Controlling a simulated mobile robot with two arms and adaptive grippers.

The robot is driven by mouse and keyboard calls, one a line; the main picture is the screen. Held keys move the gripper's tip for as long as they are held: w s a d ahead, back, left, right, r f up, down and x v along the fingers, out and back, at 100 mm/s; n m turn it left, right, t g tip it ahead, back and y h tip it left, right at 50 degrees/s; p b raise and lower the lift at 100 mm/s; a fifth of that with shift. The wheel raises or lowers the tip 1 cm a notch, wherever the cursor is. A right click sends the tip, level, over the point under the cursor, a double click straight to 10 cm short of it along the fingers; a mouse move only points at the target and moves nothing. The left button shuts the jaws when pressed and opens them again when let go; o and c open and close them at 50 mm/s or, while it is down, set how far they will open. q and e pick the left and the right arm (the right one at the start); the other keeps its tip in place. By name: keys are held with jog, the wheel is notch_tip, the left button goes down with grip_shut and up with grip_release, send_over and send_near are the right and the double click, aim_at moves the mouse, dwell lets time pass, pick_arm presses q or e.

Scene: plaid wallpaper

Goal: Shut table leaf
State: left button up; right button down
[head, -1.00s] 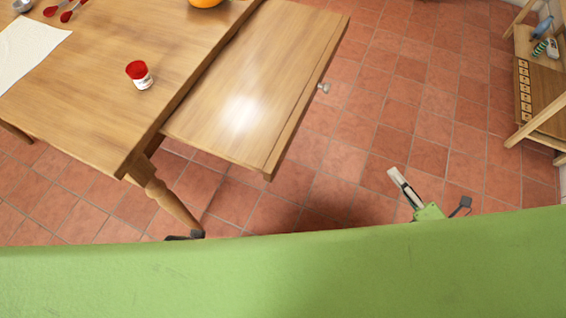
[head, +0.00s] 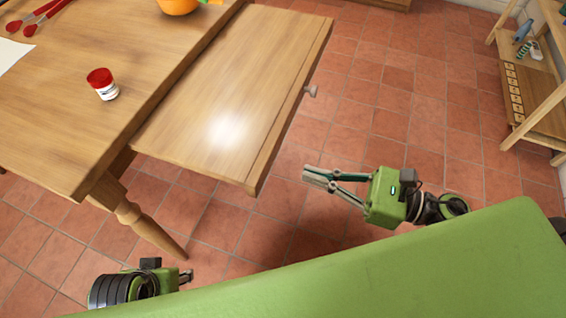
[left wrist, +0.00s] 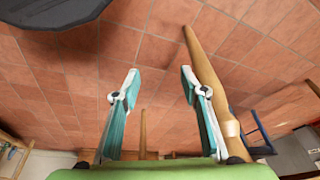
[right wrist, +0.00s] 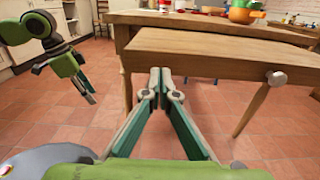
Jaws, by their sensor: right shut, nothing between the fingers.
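The wooden table leaf (head: 235,85) is pulled out from the right side of the wooden table (head: 60,130). A round metal knob (head: 311,91) is on its outer edge. In the right wrist view the leaf's front edge (right wrist: 200,62) and the knob (right wrist: 276,78) show ahead. My right gripper (head: 305,176) is shut and empty, right of the leaf's near corner and apart from it. Its closed fingertips also show in the right wrist view (right wrist: 160,75). My left gripper (left wrist: 157,75) is open and empty over the floor beside a wooden table leg (left wrist: 208,70).
A wooden shelf unit (head: 530,95) stands at the right. The tiled floor between leaf and shelf is clear.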

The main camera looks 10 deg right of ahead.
aim_at(269, 162)
jog(key=x, duration=0.5)
jog(key=shift+w+a, duration=0.15)
jog(key=shift+w, duration=0.05)
jog(key=shift+w+a+p, duration=0.15)
jog(key=shift+a+p, duration=0.1)
jog(key=shift+p, duration=0.05)
pick_arm(q)
jog(key=x, duration=0.2)
jog(key=shift+f, duration=0.4)
pick_arm(e)
jog(key=shift+w+a, duration=0.15)
jog(key=shift+a, duration=0.1)
pick_arm(q)
jog(key=shift+d, duration=0.1)
